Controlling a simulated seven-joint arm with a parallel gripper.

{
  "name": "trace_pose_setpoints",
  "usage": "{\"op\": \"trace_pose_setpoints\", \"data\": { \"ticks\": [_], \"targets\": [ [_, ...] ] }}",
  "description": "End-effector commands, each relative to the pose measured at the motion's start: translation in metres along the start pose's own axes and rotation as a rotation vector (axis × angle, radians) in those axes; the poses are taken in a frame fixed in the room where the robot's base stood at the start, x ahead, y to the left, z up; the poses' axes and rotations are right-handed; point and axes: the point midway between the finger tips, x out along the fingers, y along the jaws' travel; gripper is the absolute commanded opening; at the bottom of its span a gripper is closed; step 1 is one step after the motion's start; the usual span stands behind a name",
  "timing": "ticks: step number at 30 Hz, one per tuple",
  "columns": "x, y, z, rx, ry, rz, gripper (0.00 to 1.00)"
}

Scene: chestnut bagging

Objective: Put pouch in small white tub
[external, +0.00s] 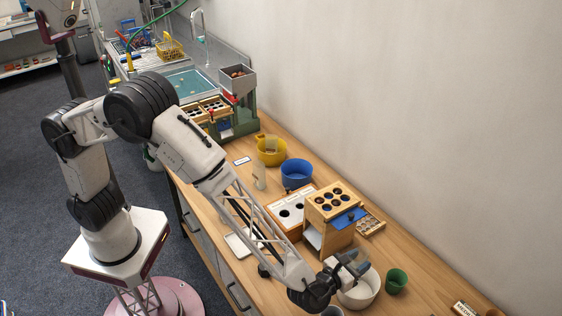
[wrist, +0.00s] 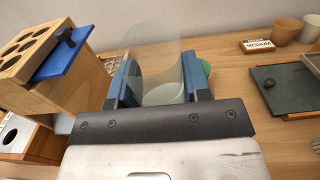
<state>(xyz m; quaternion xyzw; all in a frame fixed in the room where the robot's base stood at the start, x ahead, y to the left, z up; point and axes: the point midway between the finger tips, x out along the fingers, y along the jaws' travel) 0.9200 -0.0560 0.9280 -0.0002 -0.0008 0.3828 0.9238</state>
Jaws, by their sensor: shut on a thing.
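My gripper (external: 350,266) is over the left rim of the small white tub (external: 362,297) at the near end of the bench. In the wrist view the blue jaws of my gripper (wrist: 158,82) are shut on a translucent pouch (wrist: 152,58). The pouch stands up between the jaws and extends above them. In the external view I cannot make out the pouch at the jaws. A pale curved shape shows through the pouch; I cannot tell whether it is the tub. I cannot see whether the pouch touches the tub.
A green cup (external: 396,281) stands right of the tub. A wooden holed stand (external: 331,207) with a blue slide is close behind my gripper. Blue (external: 296,173) and yellow (external: 271,151) tubs stand farther back. A dark green board (wrist: 288,92) lies right in the wrist view.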

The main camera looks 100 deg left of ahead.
Motion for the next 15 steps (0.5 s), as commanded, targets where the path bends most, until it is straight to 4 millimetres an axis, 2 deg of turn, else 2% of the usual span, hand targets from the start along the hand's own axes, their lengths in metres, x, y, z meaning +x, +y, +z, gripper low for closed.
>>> {"op": "trace_pose_setpoints", "data": {
  "ticks": [9, 15],
  "targets": [
    [0.0, 0.0, -0.029, 0.001, 0.0, 0.001, 0.21],
    [0.0, 0.0, -0.032, 0.0, 0.0, 0.001, 0.21]
  ]
}}
